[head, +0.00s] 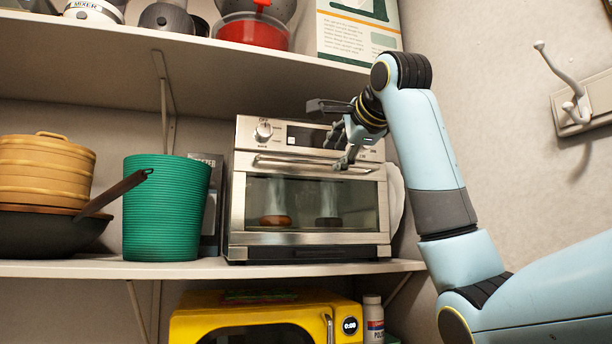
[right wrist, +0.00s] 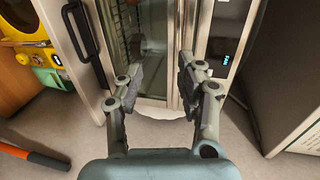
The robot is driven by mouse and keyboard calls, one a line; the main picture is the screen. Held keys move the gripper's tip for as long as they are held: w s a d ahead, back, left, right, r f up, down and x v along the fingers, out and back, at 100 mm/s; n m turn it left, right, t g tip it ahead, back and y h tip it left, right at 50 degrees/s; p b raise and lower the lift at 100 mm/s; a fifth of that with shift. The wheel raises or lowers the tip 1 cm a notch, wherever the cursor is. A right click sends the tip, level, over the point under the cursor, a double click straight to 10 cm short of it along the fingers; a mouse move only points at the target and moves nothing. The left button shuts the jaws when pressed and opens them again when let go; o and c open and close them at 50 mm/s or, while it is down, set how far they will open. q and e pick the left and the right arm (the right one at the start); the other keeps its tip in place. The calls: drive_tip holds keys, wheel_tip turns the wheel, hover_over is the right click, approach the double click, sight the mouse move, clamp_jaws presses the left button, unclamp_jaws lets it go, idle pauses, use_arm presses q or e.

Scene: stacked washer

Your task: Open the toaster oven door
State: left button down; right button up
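The toaster oven (head: 240,200) stands on the middle shelf in the head view, a steel box with a glass door (head: 345,200). The door looks shut, and two round items show behind the glass. The bar handle (head: 285,160) runs along the door's top edge. My right gripper (head: 340,146) is in front of the oven's upper right, by the handle's right part. In the right wrist view my right gripper (right wrist: 160,72) is open, fingers apart, with the oven front turned sideways beyond. I cannot tell whether a finger touches the handle. My left gripper is not in view.
A green ribbed bin (head: 165,210) stands left of the oven, with a dark pan (head: 50,232) beside it. A white plate (head: 395,195) leans at the oven's right. A yellow microwave (head: 190,325) is below. The upper shelf (head: 200,50) hangs close above.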

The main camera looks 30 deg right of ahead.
sight(325, 162)
drive_tip(key=w+d+p, duration=0.1)
drive_tip(key=w, duration=0.2)
drive_tip(key=w+d+p, duration=0.1)
drive_tip(key=w, duration=0.2)
drive_tip(key=w+d+p, duration=0.1)
drive_tip(key=w+p, duration=0.1)
drive_tip(key=w, duration=0.1)
drive_tip(key=shift+w+r, duration=0.1)
drive_tip(key=shift+r, duration=0.2)
drive_tip(key=shift+w+f, duration=0.15)
drive_tip(key=shift+w, duration=0.15)
clamp_jaws()
